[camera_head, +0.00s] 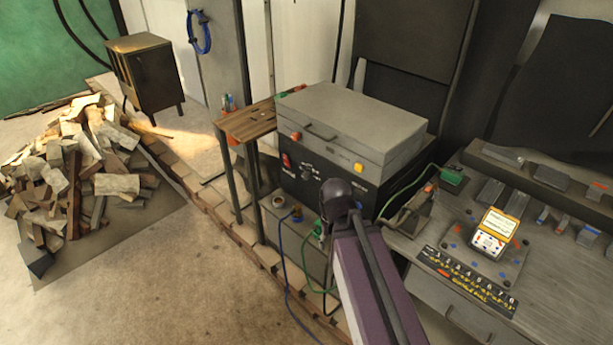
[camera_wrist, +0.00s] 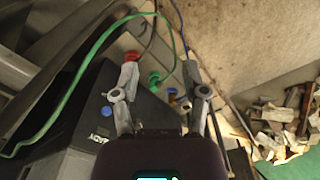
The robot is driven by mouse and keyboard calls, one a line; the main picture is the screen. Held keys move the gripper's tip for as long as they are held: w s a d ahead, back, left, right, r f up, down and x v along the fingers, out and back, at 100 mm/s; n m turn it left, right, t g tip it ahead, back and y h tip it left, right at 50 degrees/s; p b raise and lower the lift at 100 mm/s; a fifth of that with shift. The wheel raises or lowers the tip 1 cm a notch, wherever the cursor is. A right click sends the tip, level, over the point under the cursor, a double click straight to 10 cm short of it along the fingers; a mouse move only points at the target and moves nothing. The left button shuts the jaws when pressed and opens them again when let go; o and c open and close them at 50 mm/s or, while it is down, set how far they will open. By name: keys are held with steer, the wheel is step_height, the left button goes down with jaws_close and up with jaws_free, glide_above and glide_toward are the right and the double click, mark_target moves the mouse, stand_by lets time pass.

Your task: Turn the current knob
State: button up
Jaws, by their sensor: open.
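The black-fronted machine (camera_head: 300,184) stands under a grey lidded case (camera_head: 345,118) in the head view. Its front has a red switch (camera_head: 286,160) and small dark controls with white marks. I cannot tell for certain which one is the current knob; my arm covers the right part of the front. My gripper (camera_wrist: 160,75) is open in the wrist view, its two fingers apart with nothing held. Between and beyond the fingers show a green connector (camera_wrist: 155,80) and a blue one (camera_wrist: 172,91). The machine's dark body (camera_wrist: 85,115) lies to the left.
Green and blue cables hang near the machine's lower unit (camera_head: 290,228). A small wooden shelf (camera_head: 246,122) stands left of it. A workbench (camera_head: 540,270) with a yellow meter (camera_head: 494,232) is at right. A wood pile (camera_head: 80,175) lies left; floor between is clear.

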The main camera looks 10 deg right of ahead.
steer(key=o, duration=0.3)
steer(key=shift+w, duration=0.1)
steer(key=shift+o, duration=0.2)
steer(key=n+t+h+b, duration=1.1)
steer(key=n+h+b, duration=0.3)
steer(key=n+b, duration=1.55)
glide_toward(304, 177)
steer(key=s+a+m+b, duration=0.1)
steer(key=a+m+b, duration=0.1)
steer(key=b, duration=0.1)
steer(key=shift+s+a, duration=0.15)
steer(key=shift+s, duration=0.1)
steer(key=shift+w, duration=0.15)
steer(key=x, duration=1.3)
steer(key=shift+d+r, duration=0.1)
steer(key=shift+d, duration=0.25)
